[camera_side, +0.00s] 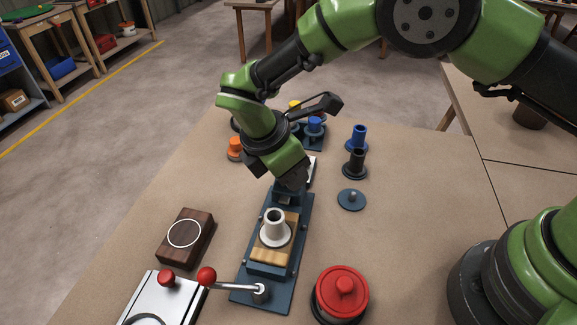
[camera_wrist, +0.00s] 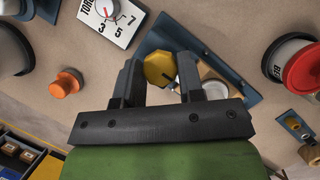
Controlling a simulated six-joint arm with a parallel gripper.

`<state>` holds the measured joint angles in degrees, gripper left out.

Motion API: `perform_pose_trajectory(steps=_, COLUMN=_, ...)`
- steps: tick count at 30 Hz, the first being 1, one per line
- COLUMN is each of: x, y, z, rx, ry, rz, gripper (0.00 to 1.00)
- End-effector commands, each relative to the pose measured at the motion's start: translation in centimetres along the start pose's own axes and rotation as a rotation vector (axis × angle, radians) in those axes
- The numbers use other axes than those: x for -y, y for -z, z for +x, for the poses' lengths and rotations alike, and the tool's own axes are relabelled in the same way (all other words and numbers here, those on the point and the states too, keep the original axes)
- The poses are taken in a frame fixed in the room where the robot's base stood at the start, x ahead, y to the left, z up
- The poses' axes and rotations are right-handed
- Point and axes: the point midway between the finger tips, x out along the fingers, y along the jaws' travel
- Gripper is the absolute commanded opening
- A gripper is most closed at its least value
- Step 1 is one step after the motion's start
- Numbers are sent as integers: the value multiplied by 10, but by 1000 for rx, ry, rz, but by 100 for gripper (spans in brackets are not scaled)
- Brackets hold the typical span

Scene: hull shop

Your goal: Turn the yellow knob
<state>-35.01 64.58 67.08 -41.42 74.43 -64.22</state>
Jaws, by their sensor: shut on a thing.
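The yellow knob (camera_wrist: 160,70) is faceted, with a dark mark on its face. In the wrist view it sits between the two fingers of my gripper (camera_wrist: 158,72), over a blue bolted plate (camera_wrist: 175,38). My gripper is shut on it. In the side view my gripper (camera_side: 291,186) points down at the far end of the blue fixture (camera_side: 303,230). The knob is hidden behind the gripper there.
A wooden block with a white flanged sleeve (camera_side: 275,228) sits on the fixture, near a red-ball lever (camera_side: 207,277). Around it are a red-lidded canister (camera_side: 342,292), a dark wooden block (camera_side: 186,237), an orange knob (camera_wrist: 66,83) and a white torque dial (camera_wrist: 112,17).

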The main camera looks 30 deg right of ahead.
Motion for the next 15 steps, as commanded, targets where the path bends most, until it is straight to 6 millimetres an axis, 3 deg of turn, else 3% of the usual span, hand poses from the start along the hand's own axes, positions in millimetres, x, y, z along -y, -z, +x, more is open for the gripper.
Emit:
perform_pose_trajectory(steps=14, x=1, y=-1, z=2, rx=4, ry=1, rz=-11, gripper=12)
perform_pose_trajectory(steps=15, x=1, y=-1, z=2, rx=4, ry=1, rz=-11, gripper=45)
